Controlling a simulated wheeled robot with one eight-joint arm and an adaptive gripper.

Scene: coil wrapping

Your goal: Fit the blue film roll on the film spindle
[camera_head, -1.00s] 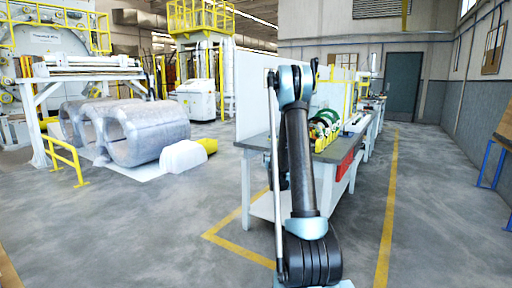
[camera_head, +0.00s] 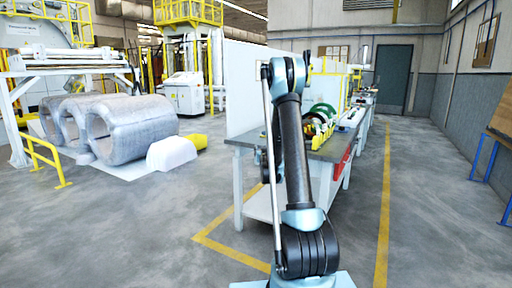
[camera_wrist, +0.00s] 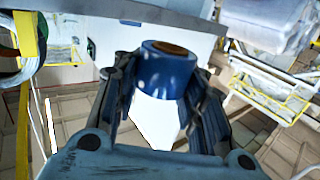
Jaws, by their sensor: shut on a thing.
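The blue film roll (camera_wrist: 167,72) is a short blue cylinder with a brown core, held between the fingers of my gripper (camera_wrist: 165,95) in the wrist view. My gripper is shut on it, with one dark finger on each side. In the head view my arm hides the gripper and the roll. I cannot make out the film spindle in either view.
A workbench (camera_head: 237,145) with green rings (camera_head: 322,110) and yellow holders on it stands behind my arm. Large silver coils (camera_head: 125,130), a yellow rail (camera_head: 45,160) and a white block (camera_head: 172,153) are at left.

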